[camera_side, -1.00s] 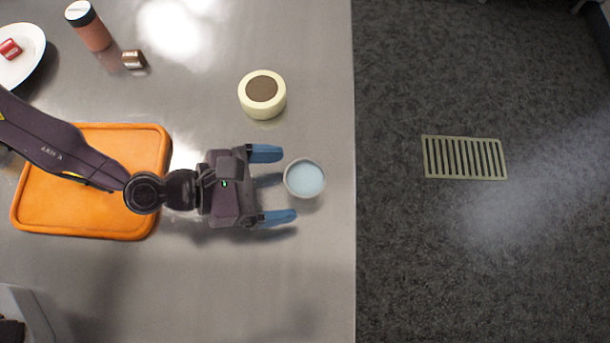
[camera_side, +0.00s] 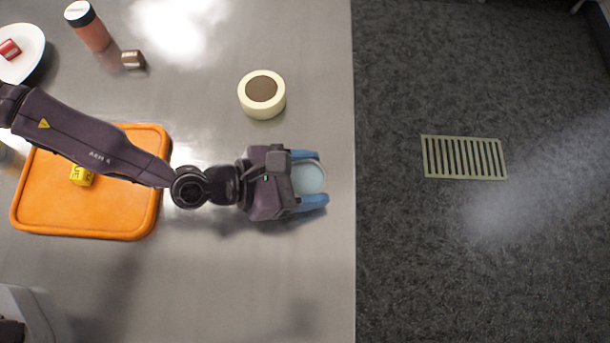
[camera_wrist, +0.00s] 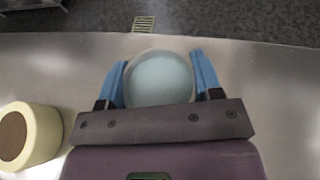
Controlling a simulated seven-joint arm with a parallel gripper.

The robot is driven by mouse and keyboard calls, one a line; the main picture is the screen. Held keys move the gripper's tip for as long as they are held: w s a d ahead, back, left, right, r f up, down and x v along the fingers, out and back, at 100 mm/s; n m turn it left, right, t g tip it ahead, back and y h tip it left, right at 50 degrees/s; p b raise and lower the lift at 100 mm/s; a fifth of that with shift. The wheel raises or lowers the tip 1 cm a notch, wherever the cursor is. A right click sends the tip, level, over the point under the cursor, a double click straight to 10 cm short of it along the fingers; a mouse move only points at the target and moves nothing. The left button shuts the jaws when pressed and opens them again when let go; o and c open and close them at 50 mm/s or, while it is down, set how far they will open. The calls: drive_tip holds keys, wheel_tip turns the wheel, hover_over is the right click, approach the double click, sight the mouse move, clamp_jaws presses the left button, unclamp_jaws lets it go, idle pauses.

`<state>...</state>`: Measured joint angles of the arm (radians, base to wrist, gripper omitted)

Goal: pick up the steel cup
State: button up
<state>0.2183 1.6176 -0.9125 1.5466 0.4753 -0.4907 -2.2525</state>
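A round grey-rimmed cup (camera_side: 310,178) with a pale blue inside stands near the table's right edge; I take it as the steel cup. It also shows in the wrist view (camera_wrist: 160,80), upright between the two blue fingers. My gripper (camera_side: 313,179) has one finger along each side of this cup, and the fingers appear closed against it. In the wrist view my gripper (camera_wrist: 162,82) shows the left finger touching the cup and the right one at its side. The cup's lower part is hidden, and I see no clear lift off the table.
An orange tray (camera_side: 95,215) with a yellow block (camera_side: 82,176) lies at left. A reddish bottle (camera_side: 90,32), a small copper-coloured cylinder (camera_side: 133,60) and a white plate (camera_side: 30,65) are far left.

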sight(309, 176)
drive_tip(key=shift+r, duration=0.15)
drive_tip(key=shift+r, duration=0.2)
wheel_tip(309, 176, up, 2)
drive_tip(key=shift+r, duration=0.2)
drive_tip(key=s+a+r, duration=0.2)
drive_tip(key=a+r, duration=0.1)
drive_tip(key=a, duration=0.1)
drive_tip(key=s+a+r, duration=0.3)
drive_tip(key=a, duration=0.1)
drive_tip(key=s+a+r, duration=0.2)
drive_tip(key=a+r, duration=0.1)
drive_tip(key=r, duration=0.1)
drive_tip(key=shift+s+a, duration=0.25)
drive_tip(key=shift+a, duration=0.15)
